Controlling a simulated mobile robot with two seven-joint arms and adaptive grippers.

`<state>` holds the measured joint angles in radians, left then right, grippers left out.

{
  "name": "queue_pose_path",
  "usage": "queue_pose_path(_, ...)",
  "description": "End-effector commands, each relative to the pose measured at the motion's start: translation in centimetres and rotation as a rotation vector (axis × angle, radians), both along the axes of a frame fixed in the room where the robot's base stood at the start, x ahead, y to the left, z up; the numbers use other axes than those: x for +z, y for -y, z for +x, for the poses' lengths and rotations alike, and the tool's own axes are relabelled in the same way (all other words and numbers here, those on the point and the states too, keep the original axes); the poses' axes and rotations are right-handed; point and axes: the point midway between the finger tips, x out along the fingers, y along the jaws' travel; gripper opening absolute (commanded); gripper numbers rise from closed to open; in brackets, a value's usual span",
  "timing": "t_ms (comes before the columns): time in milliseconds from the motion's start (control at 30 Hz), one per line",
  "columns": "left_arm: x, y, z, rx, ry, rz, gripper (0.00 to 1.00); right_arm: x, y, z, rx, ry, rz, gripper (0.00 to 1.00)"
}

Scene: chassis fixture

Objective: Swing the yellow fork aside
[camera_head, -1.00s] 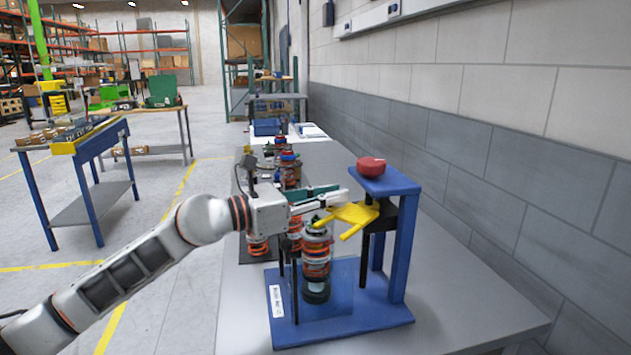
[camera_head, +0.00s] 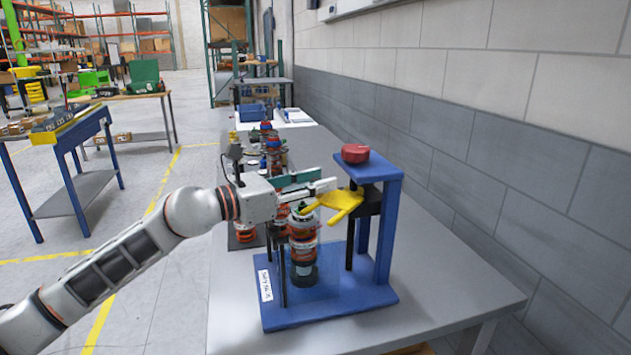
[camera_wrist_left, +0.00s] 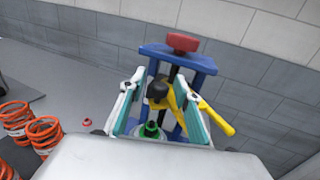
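The yellow fork (camera_head: 341,201) sits on a black mount at the side of the blue post, its prongs pointing left over the coil-spring shock absorber (camera_head: 303,250). The shock absorber stands upright on the blue fixture base (camera_head: 335,303). My left gripper (camera_head: 322,190) is at the fork's left end, level with it. In the left wrist view, my left gripper (camera_wrist_left: 164,82) has its two fingers apart, with a black knob and part of the yellow fork (camera_wrist_left: 222,122) between them. One prong passes outside the right finger. Contact cannot be told. My right gripper is not in view.
A red knob (camera_head: 355,153) tops the blue post (camera_head: 388,230). More coil-spring parts (camera_head: 272,155) stand behind on the grey table (camera_head: 440,285). A block wall runs along the right. The table to the right of the fixture is clear.

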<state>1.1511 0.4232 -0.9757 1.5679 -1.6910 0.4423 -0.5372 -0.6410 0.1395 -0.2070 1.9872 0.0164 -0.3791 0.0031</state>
Motion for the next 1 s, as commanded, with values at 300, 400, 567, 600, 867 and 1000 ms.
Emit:
queue_pose_path(300,-0.1,-1.7,-0.8,0.001,-0.002,0.001,0.32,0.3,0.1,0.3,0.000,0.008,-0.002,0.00)
queue_pose_path(400,-0.2,-3.5,-1.7,0.001,-0.003,0.002,0.32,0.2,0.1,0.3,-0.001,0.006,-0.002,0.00)
queue_pose_path(567,-0.1,-6.4,-3.2,0.002,-0.001,0.002,0.32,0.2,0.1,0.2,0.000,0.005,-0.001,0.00)
queue_pose_path(600,-0.1,-7.1,-3.6,0.002,-0.001,0.002,0.32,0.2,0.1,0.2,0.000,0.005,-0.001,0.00)
queue_pose_path(867,-0.1,-10.2,-5.2,0.001,-0.001,0.000,0.32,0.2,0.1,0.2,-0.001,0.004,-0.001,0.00)
queue_pose_path(1000,0.0,-10.6,-5.5,0.000,0.001,0.000,0.32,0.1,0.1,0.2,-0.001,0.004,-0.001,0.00)
